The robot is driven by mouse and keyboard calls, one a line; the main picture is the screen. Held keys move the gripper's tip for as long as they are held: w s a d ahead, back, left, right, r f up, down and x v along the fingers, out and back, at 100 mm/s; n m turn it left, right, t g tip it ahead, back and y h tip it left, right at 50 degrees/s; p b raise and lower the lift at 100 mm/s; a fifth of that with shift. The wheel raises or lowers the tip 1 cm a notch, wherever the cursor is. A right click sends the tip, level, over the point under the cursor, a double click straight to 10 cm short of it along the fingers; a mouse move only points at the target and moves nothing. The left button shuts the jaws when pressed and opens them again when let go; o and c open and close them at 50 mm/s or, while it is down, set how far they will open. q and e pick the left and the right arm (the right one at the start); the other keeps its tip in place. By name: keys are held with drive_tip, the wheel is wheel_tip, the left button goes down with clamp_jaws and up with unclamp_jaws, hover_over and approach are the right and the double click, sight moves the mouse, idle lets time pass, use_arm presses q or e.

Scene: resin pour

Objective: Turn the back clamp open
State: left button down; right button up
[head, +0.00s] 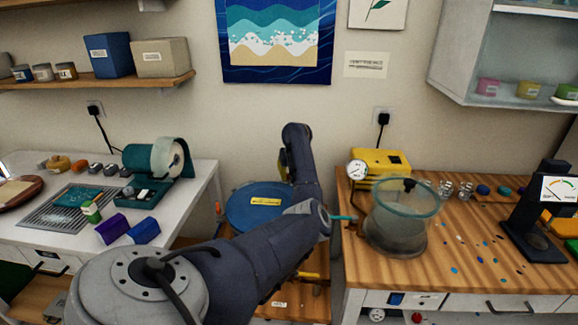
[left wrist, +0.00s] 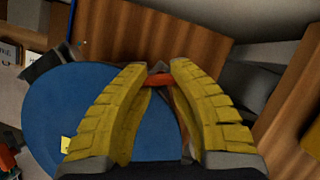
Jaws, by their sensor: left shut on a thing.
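The round blue lid (head: 240,207) with a yellow label lies between the two benches, partly behind my left arm. It also shows in the left wrist view (left wrist: 50,115). My left gripper (head: 283,165) is at the lid's back edge, mostly hidden by my arm in the head view. In the left wrist view its two yellow fingers (left wrist: 157,72) close around a red-orange handle (left wrist: 158,80), which appears to be the back clamp. The clamp's base is hidden between the fingers. A small red clamp part (head: 218,208) shows at the lid's left edge. My right gripper is not in view.
On the right wooden bench (head: 470,270) stand a glass chamber (head: 402,207), a yellow pump (head: 380,160) with a gauge, and a dark dial stand (head: 540,215). The left white bench holds a green machine (head: 150,165) and purple and blue blocks (head: 113,229).

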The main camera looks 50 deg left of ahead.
use_arm(q)
drive_tip(key=m, duration=0.1)
drive_tip(key=m+t, duration=0.1)
drive_tip(key=m, duration=0.1)
drive_tip(key=f+m+h, duration=0.1)
drive_tip(key=shift+s+d+m, duration=0.1)
drive_tip(key=shift+d+m, duration=0.2)
drive_tip(key=shift+d, duration=0.05)
drive_tip(key=shift+a+m+t+h, duration=0.1)
drive_tip(key=shift+m+t+h, duration=0.3)
drive_tip(key=shift+m, duration=0.75)
drive_tip(key=shift+m+t+h, duration=0.3)
drive_tip(key=shift+m+h, duration=0.1)
drive_tip(key=shift+m, duration=0.75)
drive_tip(key=c, duration=1.2)
unclamp_jaws()
drive_tip(key=o, duration=0.5)
drive_tip(key=shift+s+r, duration=0.1)
drive_tip(key=shift+r, duration=0.15)
drive_tip(key=shift+c, duration=0.2)
drive_tip(key=shift+o, duration=0.3)
drive_tip(key=shift+s+a, duration=0.15)
drive_tip(key=shift+a, duration=0.2)
drive_tip(key=shift+r, duration=0.35)
drive_tip(key=v, duration=1.1)
drive_tip(key=shift+r, duration=0.2)
